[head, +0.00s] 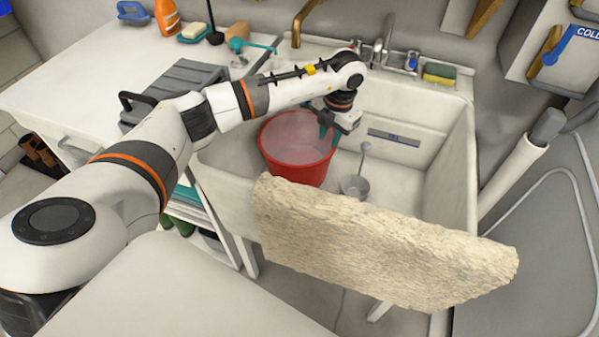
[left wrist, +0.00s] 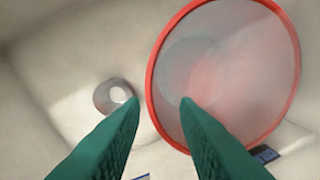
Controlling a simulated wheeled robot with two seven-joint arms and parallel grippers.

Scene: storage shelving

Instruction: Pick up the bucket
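A red bucket (head: 297,163) stands upright in the white sink (head: 455,150), with its round opening facing up. It also shows in the left wrist view (left wrist: 297,60), where its inside looks pale and cloudy; I cannot tell whether it holds liquid. My left gripper (head: 326,133) points down at the bucket's right rim. In the left wrist view its two green fingers (left wrist: 160,103) are apart, one tip over the bucket's opening and the other outside the rim. Nothing is clamped between them. My right gripper is not in view.
A beige towel (head: 385,245) hangs over the sink's front edge. A grey ladle-like item (head: 356,185) lies in the sink beside the bucket. The faucet (head: 385,48) and a sponge (head: 440,73) are at the back.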

